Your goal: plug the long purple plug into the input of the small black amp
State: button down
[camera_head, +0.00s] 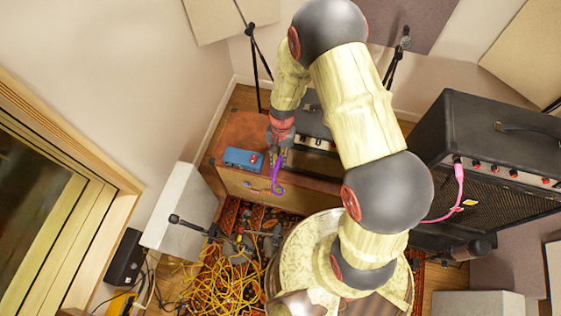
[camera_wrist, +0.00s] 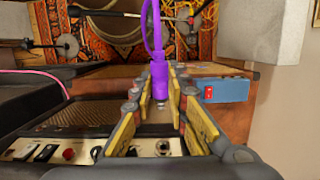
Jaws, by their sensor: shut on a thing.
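The long purple plug (camera_wrist: 160,78) hangs between the yellow-padded fingers of my gripper (camera_wrist: 161,103) in the wrist view, and the gripper is shut on it. Its metal tip shows just below the purple body, and its purple cable loops away at the top. In the head view the purple cable (camera_head: 277,181) hangs in front of the brown cabinet. The small black amp (camera_head: 312,122) sits on the cabinet, partly behind my arm. Its control panel (camera_wrist: 57,150) shows at the lower left, with a round socket (camera_wrist: 163,147) near the plug tip. The tip is apart from the socket.
A blue box (camera_head: 243,159) with a red switch stands on the brown cabinet (camera_head: 250,187), left of my gripper. A large black amp (camera_head: 482,150) with a pink plug (camera_head: 459,173) stands at right. Yellow cables (camera_head: 222,285) and microphone stands clutter the rug.

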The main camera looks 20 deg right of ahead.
jog(key=w+d+f+b, duration=0.1)
jog(key=w+d, duration=0.3)
jog(key=w, duration=0.2)
jog(key=shift+f, duration=0.2)
jog(key=shift+w+d+f+b, duration=0.15)
jog(key=shift+w+d+b, duration=0.2)
jog(key=shift+w+b, duration=0.2)
jog(key=shift+w+d+f+b, duration=0.1)
jog(key=shift+w+d+b, duration=0.2)
jog(key=shift+w+b, duration=0.2)
dwell(2.8)
jog(key=shift+s, duration=0.1)
jog(key=c, duration=1.7)
grip_release()
jog(key=shift+o, duration=0.2)
jog(key=shift+r, duration=0.1)
notch_tip(320, 180, up, 12)
jog(key=w+d, duration=0.1)
jog(key=w, duration=0.1)
jog(key=shift+d+f, duration=0.15)
jog(key=shift+f, duration=0.05)
